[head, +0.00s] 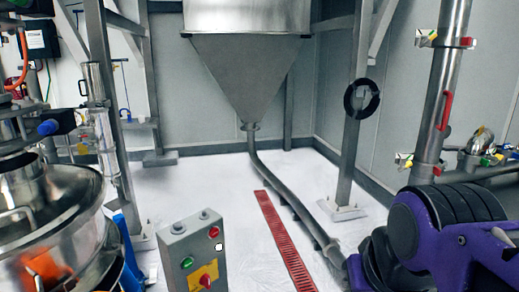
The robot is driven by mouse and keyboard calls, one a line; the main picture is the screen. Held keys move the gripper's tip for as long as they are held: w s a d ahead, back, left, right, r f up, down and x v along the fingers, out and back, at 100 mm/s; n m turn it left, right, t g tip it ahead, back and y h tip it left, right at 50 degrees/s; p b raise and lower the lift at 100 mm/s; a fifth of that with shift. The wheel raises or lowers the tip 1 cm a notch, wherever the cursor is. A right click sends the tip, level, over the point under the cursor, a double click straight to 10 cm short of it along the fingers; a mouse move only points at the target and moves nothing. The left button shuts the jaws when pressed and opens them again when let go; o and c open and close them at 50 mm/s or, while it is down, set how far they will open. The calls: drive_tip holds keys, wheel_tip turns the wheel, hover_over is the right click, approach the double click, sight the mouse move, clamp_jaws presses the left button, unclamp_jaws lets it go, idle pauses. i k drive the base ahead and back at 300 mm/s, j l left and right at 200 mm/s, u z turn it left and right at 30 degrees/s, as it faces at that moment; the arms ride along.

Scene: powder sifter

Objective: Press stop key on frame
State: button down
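A grey control box (192,257) stands in the lower middle of the head view, tilted a little. Its face carries a red button (214,232) at the upper right, a green button (187,262) at the left, and a red knob (206,281) on a yellow plate. A small white part (218,246) sits below the red button. No lettering is readable, so I cannot tell which is marked stop. My purple arm fills the lower right, well apart from the box. My gripper is not in view.
A round metal sifter (55,225) stands close at the left of the box. A red floor grate (285,240) and a grey pipe (290,200) run along the floor to its right. A steel hopper (245,75) hangs behind. White floor lies open between.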

sight(214, 232)
drive_tip(key=k+j+u, duration=0.2)
drive_tip(key=j+u, duration=0.15)
drive_tip(key=u, duration=0.15)
drive_tip(key=k+j+u, duration=0.1)
drive_tip(key=j+u, duration=0.85)
drive_tip(key=k+l, duration=0.05)
drive_tip(key=l, duration=0.05)
